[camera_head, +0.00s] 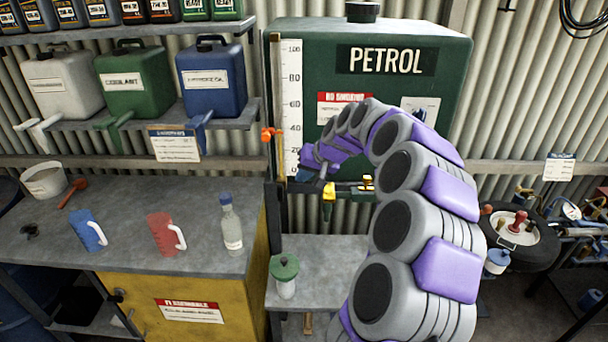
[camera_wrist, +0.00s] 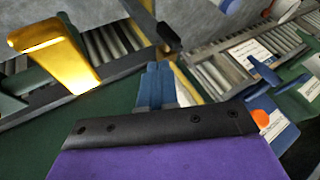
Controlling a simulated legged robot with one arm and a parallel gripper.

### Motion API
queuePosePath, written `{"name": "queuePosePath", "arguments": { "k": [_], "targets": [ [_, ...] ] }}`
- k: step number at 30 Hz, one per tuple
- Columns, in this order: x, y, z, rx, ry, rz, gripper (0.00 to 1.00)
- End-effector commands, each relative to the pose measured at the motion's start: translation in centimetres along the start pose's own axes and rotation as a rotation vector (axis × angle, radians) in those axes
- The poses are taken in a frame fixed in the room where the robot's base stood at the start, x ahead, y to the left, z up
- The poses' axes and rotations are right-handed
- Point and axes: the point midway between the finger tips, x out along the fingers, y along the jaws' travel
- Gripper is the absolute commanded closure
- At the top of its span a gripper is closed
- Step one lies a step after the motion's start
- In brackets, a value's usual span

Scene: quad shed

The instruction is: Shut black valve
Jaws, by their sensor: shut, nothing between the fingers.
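The green petrol tank (camera_head: 445,75) hangs on the wall behind my arm. In the wrist view a large yellow handle (camera_wrist: 55,45) is at upper left. A small black piece (camera_wrist: 168,37) sits just beyond my fingertips; I cannot tell surely whether it is the black valve or whether they touch. My gripper (camera_head: 304,176) is at the tank's lower left, shut and empty. Its blue fingers also show in the wrist view (camera_wrist: 156,68). My arm hides part of the tank's underside.
The tank's level gauge has an orange marker (camera_head: 271,134). Left is a bench (camera_head: 130,205) with a blue mug (camera_head: 87,231), a red mug (camera_head: 163,234) and a bottle (camera_head: 231,225). A shelf above holds several canisters.

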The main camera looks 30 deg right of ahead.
Motion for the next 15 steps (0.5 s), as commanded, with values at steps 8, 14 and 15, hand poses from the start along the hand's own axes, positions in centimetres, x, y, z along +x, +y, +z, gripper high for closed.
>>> {"name": "queuePosePath", "arguments": {
  "k": [8,14,15],
  "targets": [
    [5.0,0.0,0.1,0.000,-0.003,0.000,1.00],
    [7.3,0.0,0.1,-0.001,-0.002,0.000,1.00],
    [7.5,0.0,0.1,0.000,-0.001,0.000,1.00]
  ]
}}
